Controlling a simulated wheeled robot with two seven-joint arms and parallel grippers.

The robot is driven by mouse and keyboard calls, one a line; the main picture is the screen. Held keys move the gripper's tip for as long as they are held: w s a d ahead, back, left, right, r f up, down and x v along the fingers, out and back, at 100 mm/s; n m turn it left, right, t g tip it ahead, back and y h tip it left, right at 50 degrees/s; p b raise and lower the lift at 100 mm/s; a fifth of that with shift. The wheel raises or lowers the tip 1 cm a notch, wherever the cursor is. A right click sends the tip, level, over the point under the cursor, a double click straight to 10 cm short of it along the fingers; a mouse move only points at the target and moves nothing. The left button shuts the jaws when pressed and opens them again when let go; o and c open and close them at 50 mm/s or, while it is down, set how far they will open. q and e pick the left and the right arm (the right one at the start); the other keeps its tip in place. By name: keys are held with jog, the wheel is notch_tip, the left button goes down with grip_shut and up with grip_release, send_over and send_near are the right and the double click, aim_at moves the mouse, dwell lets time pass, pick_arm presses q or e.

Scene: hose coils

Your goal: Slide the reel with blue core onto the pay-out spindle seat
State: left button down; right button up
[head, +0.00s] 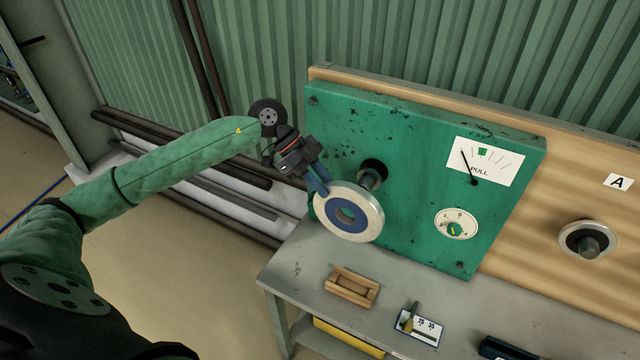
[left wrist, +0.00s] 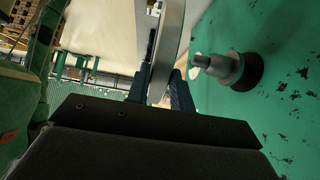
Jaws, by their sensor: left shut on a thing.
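The reel (head: 374,214), a pale ring with a blue core, is held upright in front of the green panel. My left gripper (head: 322,183) is shut on the reel's upper left rim. The spindle seat (head: 371,174), a grey metal shaft with a dark round base, sticks out of the panel behind and slightly above right of the reel's centre. In the left wrist view the reel (left wrist: 168,48) shows edge-on between the fingers, and the spindle (left wrist: 226,68) stands to its right with a visible gap. The reel is off the spindle. My right gripper is out of view.
The green panel (head: 415,130) carries a PULL gauge (head: 487,160) and a dial (head: 456,224). On the grey bench below lie a wooden block (head: 352,287) and a card with a small tool (head: 419,327).

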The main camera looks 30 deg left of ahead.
pick_arm(q)
jog(key=w, duration=0.3)
jog(key=shift+r, duration=0.15)
dwell(0.6)
jog(key=shift+r+p, duration=0.1)
jog(key=shift+p, duration=0.25)
jog(key=shift+d, duration=0.1)
dwell(0.8)
jog(key=shift+w+p, duration=0.3)
jog(key=shift+w, duration=0.7)
jog(key=shift+w, duration=1.15)
jog(key=shift+w, duration=0.3)
jog(key=shift+w, duration=0.1)
